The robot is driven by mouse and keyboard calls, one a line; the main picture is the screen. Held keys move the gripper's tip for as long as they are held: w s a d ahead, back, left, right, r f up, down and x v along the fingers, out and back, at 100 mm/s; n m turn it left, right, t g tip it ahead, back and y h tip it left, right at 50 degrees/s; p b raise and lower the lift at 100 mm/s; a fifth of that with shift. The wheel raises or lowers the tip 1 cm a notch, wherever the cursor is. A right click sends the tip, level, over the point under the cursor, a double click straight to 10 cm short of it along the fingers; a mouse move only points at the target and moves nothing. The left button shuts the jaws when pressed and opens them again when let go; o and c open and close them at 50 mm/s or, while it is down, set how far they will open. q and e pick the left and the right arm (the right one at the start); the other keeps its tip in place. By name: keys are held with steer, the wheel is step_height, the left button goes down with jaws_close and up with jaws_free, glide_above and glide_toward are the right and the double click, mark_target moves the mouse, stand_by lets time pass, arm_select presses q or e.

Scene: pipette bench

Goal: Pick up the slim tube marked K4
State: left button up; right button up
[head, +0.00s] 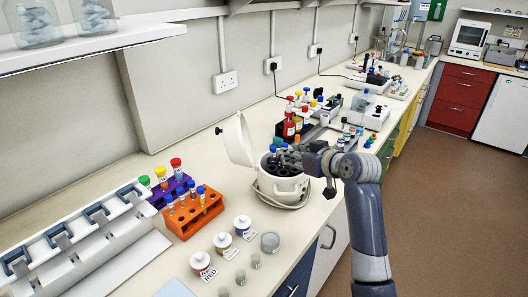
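No K4 mark can be read on any tube at this size. More blue-capped tubes (273,150) show at the open top of the white centrifuge (283,193). My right gripper (290,157) is over the right side of the centrifuge's opening, close to these tubes. It hides part of the opening. Its fingers are small and dark, so I cannot tell if they are open, shut or touching a tube. My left gripper is not in view.
The centrifuge lid (240,140) stands raised at its left. A purple rack (167,186) with larger capped tubes is behind the orange rack. White-lidded jars (222,242) stand in front. Red bottles (289,129) are behind the centrifuge. Bare bench (215,160) lies left of the lid.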

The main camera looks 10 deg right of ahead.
mark_target(274, 148)
steer(key=x, duration=0.3)
steer(key=p+x, duration=0.1)
steer(key=x, duration=0.1)
steer(key=shift+w+r, duration=0.25)
steer(key=shift+w, duration=0.2)
steer(key=shift+w+a+f, duration=0.1)
steer(key=shift+w, duration=0.1)
steer(key=shift+p+x, duration=0.7)
steer(key=shift+x, duration=1.3)
steer(key=shift+w+f, duration=0.3)
steer(key=shift+w, duration=0.1)
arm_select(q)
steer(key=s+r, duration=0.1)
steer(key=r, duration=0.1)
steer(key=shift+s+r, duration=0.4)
arm_select(e)
steer(key=c, duration=0.4)
